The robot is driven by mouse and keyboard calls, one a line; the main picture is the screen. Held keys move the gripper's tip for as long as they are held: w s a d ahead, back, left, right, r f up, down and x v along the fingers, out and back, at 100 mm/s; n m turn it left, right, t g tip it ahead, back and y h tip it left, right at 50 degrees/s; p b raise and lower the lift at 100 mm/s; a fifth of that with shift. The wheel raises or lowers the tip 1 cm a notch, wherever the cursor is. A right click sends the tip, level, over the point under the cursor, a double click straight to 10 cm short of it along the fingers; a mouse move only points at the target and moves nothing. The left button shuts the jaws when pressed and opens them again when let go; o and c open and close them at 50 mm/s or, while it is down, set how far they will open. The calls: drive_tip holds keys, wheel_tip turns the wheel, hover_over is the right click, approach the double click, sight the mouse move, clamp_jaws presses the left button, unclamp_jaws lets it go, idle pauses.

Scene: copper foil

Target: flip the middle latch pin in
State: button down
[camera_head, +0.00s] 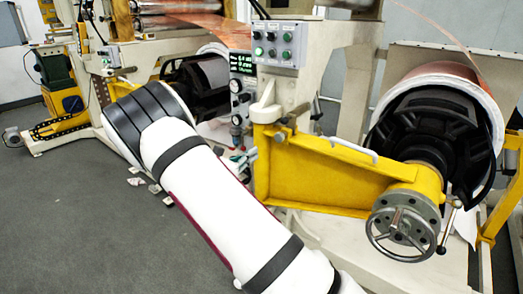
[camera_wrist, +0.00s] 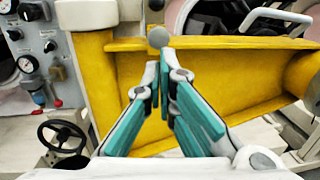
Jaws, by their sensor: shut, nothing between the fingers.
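A grey round knob, which looks like the end of the latch pin (camera_wrist: 158,37), shows in the wrist view just beyond my fingertips, at the top edge of the yellow arm (camera_wrist: 240,52). In the head view a small grey pin end (camera_head: 281,134) sits at the upper left of the yellow arm (camera_head: 315,177). My gripper (camera_wrist: 165,66) has teal finger pads that meet at the tips, and nothing is between them. The tips appear close below the knob; I cannot tell whether they touch it.
A white handle (camera_head: 353,149) stands on top of the yellow arm. A handwheel (camera_head: 400,232) is at its right end, below a copper roll (camera_head: 440,95). A control box (camera_head: 279,43) and gauges (camera_head: 236,86) are near. A small black handwheel (camera_wrist: 62,137) is left of my gripper.

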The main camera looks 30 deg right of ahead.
drive_tip(key=shift+v, duration=1.5)
